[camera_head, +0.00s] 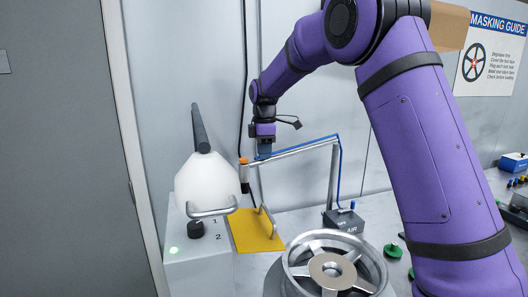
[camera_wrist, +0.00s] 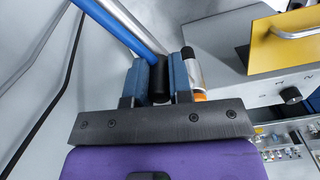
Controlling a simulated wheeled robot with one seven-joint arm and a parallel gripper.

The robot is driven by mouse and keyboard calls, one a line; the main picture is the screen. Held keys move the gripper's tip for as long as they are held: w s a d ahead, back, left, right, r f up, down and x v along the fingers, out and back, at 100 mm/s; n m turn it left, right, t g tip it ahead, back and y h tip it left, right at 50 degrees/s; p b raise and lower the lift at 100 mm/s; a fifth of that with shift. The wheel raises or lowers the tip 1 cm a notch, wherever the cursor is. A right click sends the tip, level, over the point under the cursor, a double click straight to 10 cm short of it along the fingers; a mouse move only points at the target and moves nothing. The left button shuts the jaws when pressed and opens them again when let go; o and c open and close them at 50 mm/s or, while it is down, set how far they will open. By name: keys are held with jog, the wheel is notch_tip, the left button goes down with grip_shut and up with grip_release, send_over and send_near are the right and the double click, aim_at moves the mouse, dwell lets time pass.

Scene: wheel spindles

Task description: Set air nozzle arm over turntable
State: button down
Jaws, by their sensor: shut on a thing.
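In the wrist view the nozzle (camera_wrist: 193,68) is just right of the fingers. My gripper (camera_head: 264,152) is shut on the bar near the nozzle end; its blue fingers (camera_wrist: 160,80) pinch a black part. A spoked silver wheel (camera_head: 300,272) sits at the turntable place in front; the turntable beneath is hidden.
A grey box (camera_head: 200,265) with a knob, green light and white dome (camera_head: 207,182) stands at left. A yellow plate with a handle (camera_head: 252,235) is beside it. Green plugs (camera_head: 393,251) lie right of the wheel, near my arm. A masking guide hangs behind.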

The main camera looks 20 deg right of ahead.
jog(key=s+d+n, duration=0.7)
jog(key=s+d, duration=0.8)
jog(key=s, duration=0.4)
jog(key=shift+d+n, duration=0.35)
jog(key=shift+n, duration=0.05)
jog(key=c, duration=1)
grip_release()
jog(key=shift+c, duration=0.2)
notch_tip(320, 180, up, 11)
jog(key=shift+f, duration=0.1)
